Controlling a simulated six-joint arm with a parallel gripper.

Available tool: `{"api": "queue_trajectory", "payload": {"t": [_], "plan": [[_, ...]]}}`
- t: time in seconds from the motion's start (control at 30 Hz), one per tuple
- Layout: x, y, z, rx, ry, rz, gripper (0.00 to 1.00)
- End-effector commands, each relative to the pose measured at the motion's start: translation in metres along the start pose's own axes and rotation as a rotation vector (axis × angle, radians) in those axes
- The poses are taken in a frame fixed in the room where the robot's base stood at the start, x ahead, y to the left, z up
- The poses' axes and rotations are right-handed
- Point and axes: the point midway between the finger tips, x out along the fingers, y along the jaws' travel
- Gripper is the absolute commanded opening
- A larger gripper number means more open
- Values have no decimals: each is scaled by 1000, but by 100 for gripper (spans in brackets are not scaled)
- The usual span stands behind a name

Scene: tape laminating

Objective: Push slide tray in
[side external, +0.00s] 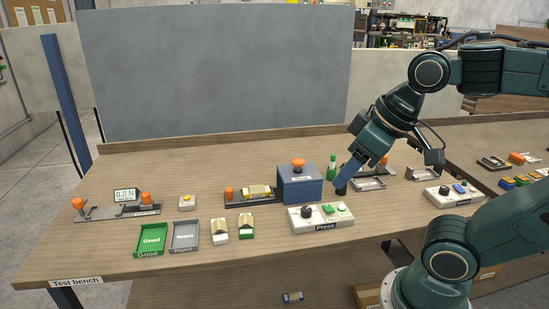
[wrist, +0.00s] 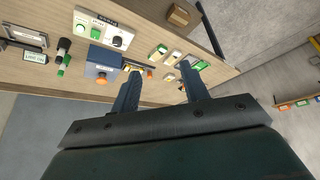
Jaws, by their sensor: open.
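The slide tray (side external: 262,198) is a dark, low tray with an orange knob (side external: 229,193) at its left end and a yellow and pale piece on it. It sticks out to the left of the blue press box (side external: 300,187), which has an orange button on top. In the wrist view the blue box (wrist: 103,60) is left of my fingers, and the slide tray (wrist: 137,67) shows beside it, partly hidden by the left finger. My gripper (side external: 347,178) is above the bench, right of the press box. In the wrist view my gripper (wrist: 160,72) is open and empty.
The Press control box (side external: 321,217) stands in front of the blue box. A green bottle (side external: 332,168) is close to my gripper. Left are the Good tray (side external: 152,252), the Reject tray (side external: 185,250), two small blocks and an orange-knobbed gauge (side external: 118,212). The back of the bench is mostly clear.

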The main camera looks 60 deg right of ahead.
Motion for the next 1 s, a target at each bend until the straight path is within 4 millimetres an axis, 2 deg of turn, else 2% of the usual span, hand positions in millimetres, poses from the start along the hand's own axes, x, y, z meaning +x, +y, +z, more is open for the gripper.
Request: {"api": "queue_trajectory", "payload": {"t": [0.27, 0.47, 0.77, 1.0], "plan": [[-1, 6, -52, -64, -57, 5, 45], [6, 13, -97, -121, -104, 5, 45], [30, 26, -160, -205, -175, -3, 45], [62, 38, -205, -272, -231, -17, 45]]}}
